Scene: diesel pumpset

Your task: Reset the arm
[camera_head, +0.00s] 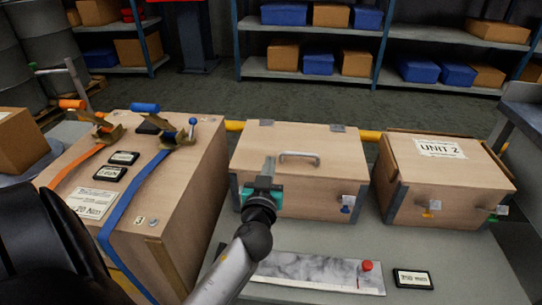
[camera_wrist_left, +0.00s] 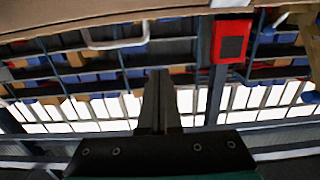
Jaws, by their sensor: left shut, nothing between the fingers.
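My left gripper (camera_head: 269,168) is shut and empty. It stands in front of the middle crate (camera_head: 300,198), below that crate's metal lid handle (camera_head: 299,157); I cannot tell whether it touches the crate. In the left wrist view its fingers (camera_wrist_left: 158,100) are together, with nothing between them. My left arm reaches up from the bottom of the head view over the bench. My right gripper is not in view.
A strapped wooden crate (camera_head: 180,215) stands left, with an orange and a blue strap. The UNIT 2 crate (camera_head: 445,202) stands right. A grey plate (camera_head: 320,270) with a red knob (camera_head: 367,265) and a small black label (camera_head: 413,279) lie in front. Shelves (camera_head: 400,78) stand behind.

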